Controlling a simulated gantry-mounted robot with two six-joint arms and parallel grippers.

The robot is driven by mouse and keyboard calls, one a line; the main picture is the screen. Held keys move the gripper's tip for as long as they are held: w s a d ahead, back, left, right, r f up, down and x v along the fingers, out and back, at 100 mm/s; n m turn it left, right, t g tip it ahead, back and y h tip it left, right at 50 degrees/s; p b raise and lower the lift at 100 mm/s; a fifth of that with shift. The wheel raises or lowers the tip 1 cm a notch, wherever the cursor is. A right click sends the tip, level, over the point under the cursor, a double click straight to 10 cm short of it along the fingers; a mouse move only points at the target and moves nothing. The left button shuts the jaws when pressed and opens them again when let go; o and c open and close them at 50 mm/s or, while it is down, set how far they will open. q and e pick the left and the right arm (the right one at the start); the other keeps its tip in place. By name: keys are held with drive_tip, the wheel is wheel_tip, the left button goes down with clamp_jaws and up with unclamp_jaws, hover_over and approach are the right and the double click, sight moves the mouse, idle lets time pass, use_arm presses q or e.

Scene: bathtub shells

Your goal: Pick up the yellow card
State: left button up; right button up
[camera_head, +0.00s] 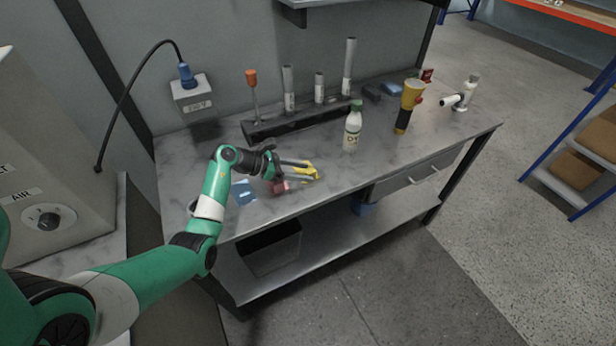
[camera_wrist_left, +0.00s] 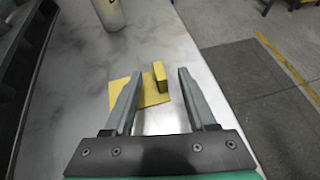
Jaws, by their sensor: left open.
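The yellow card (camera_wrist_left: 150,97) lies flat on the grey bench top in the left wrist view, with a small upright yellow block-like part (camera_wrist_left: 161,76) at its right side. In the head view the yellow card (camera_head: 311,172) is near the bench's front edge, partly hidden by my fingers. My left gripper (camera_wrist_left: 159,73) is open. Its two fingers reach out on either side of the upright yellow part, with gaps on both sides. In the head view my left gripper (camera_head: 306,172) is right at the card. I cannot tell the exact height above it. My right gripper is not in view.
A red piece (camera_head: 280,187) and a blue piece (camera_head: 243,192) lie left of the card, by my wrist. A white bottle (camera_head: 352,130) with a green cap stands behind it. A dark rack (camera_head: 300,121) with tubes is at the back. The bench's front edge is close.

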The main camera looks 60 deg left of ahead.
use_arm(q)
drive_tip(key=shift+w+d+f, duration=0.1)
drive_tip(key=shift+w+f, duration=0.15)
drive_tip(key=shift+w, duration=0.15)
clamp_jaws()
drive_tip(key=shift+r, duration=0.15)
drive_tip(key=shift+r, duration=0.3)
drive_tip(key=r+p, duration=0.1)
drive_tip(key=r, duration=0.1)
drive_tip(key=s+r+p, duration=0.1)
drive_tip(key=r+p, duration=0.1)
drive_tip(key=shift+d+r, duration=0.15)
drive_tip(key=shift+d, duration=0.05)
drive_tip(key=s+d+r+p, duration=0.5)
drive_tip(key=s+d+r, duration=0.3)
drive_tip(key=s, duration=0.2)
drive_tip(key=shift+s, duration=0.15)
